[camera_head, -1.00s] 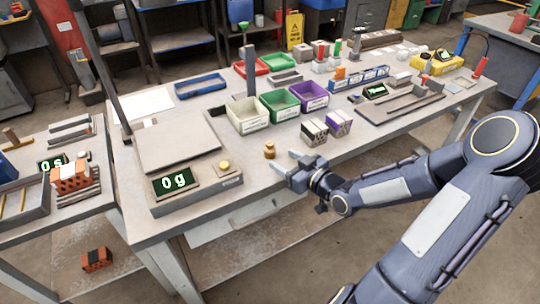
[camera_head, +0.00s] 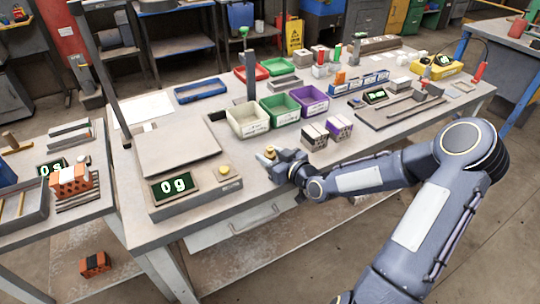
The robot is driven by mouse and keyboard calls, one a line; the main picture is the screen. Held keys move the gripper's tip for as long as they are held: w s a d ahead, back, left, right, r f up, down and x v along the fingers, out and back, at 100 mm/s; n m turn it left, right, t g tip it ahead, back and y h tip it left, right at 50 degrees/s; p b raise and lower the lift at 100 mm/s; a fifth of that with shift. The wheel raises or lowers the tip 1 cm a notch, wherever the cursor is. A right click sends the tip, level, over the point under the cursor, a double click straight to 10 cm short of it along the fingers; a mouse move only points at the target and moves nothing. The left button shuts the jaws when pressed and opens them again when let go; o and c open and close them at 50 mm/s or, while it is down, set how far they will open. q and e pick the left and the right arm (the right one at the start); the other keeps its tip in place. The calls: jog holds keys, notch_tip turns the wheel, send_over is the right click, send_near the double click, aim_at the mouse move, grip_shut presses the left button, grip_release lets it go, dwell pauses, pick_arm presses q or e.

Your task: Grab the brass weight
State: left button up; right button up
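The small brass weight (camera_head: 270,151) stands upright near the front edge of the workbench, right of the scale. In the head view my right gripper (camera_head: 270,157) is at the weight, with its fingers low around or beside it. The fingers partly hide the weight's lower part. I cannot tell whether they are open around it or pressing on it. The weight appears to be still on the bench. My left gripper is not in view.
Bare bench top lies between.

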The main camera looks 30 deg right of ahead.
jog(key=c, duration=0.7)
jog(key=shift+c, duration=0.5)
jog(key=shift+r, duration=0.15)
